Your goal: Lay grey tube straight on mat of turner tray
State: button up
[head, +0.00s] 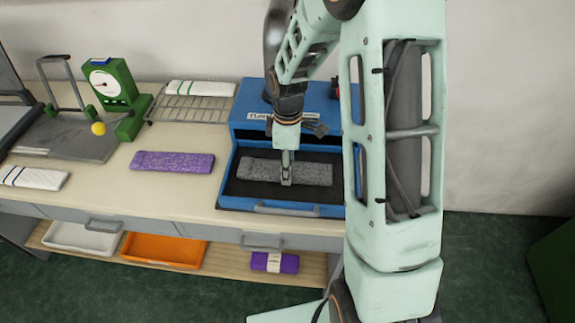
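The grey tube (257,170), a flat speckled knit strip, lies lengthwise on the dark mat (245,188) in the tray of the blue turner (232,203). It runs left to right, nearly parallel to the tray's front edge, with its right end slightly lower in the picture. My gripper (286,181) points down over the tube's middle, and its fingertips overlap the tube in the head view. Whether the fingers touch or pinch the tube is too small to tell. The gripper hides a little of the tube's middle. My arm hides the tray's right side.
A purple strip (173,162) lies on the table left of the tray. White strips lie on a wire rack (190,108) and at the table's left front. A green dial device (113,85) stands at the back left. White and orange bins (163,249) sit on the lower shelf.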

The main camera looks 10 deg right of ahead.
jog(key=shift+f, duration=0.3)
jog(key=o, duration=0.9)
notch_tip(320, 180, up, 12)
jog(key=shift+r, duration=0.15)
